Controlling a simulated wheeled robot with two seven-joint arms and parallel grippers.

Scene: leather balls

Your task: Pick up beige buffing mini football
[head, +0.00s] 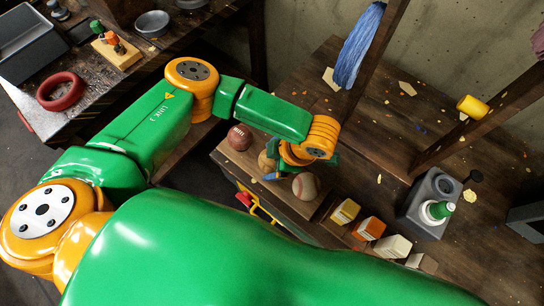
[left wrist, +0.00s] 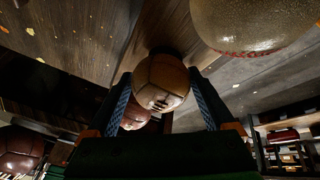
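A tan panelled ball (head: 265,160), matching the beige mini football, sits on a wooden surface (head: 232,160) and is partly hidden by my left gripper (head: 278,172). In the left wrist view the tan ball (left wrist: 160,80), with dark marks on its face, lies between the fingertips of my left gripper (left wrist: 161,92). The fingers are spread, one on each side of it, close to its sides; I cannot tell whether they touch it. My right gripper is in neither view.
A brown laced ball (head: 240,137) is beside the tan one, and a pale baseball (head: 305,187) is close on the other side. Another brown ball (left wrist: 136,114) shows behind the tan ball in the wrist view. Small boxes (head: 368,229) and a grey block (head: 430,203) stand right.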

